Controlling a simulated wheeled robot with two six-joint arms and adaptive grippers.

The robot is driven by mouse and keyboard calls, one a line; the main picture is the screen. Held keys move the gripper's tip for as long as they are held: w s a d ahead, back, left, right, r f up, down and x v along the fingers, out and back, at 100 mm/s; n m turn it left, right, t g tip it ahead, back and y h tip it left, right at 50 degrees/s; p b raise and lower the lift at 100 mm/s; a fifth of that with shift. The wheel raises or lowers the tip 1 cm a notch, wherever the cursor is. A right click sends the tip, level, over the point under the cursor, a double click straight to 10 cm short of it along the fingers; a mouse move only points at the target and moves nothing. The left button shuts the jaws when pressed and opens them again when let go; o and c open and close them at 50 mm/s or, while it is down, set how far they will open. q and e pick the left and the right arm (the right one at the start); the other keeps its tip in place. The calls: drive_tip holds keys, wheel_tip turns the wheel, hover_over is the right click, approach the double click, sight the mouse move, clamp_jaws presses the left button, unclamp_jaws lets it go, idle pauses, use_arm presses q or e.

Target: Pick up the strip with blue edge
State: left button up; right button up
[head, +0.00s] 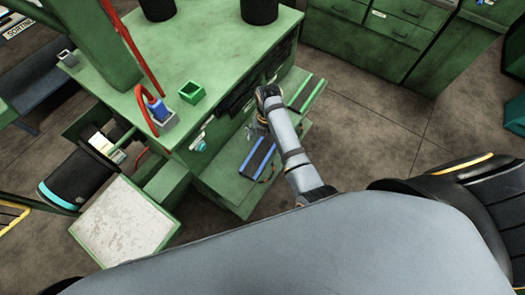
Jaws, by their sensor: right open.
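The strip with blue edge (257,158) is dark with blue along its sides. It lies on a low green shelf at the front of the green machine, in the middle of the head view. My right arm reaches down beside it, and my right gripper (255,132) is just above the strip's far end in the picture. The gripper is open, small in view and partly hidden by my arm. I cannot tell whether it touches the strip. My left gripper is not in view.
A strip with green edges (306,93) lies on the same shelf, beyond my right arm. The green machine (215,50) carries a small green box (191,92) and a red-handled part. A pale-topped panel (124,222) is at lower left. Bare floor (370,130) lies to the right.

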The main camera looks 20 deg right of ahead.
sight(262, 153)
drive_tip(key=shift+a+f, duration=0.2)
drive_tip(key=shift+f, duration=1.25)
drive_tip(key=shift+a+f, duration=0.15)
drive_tip(key=shift+f, duration=1.25)
drive_tip(key=c, duration=1.3)
drive_tip(key=shift+r, duration=0.1)
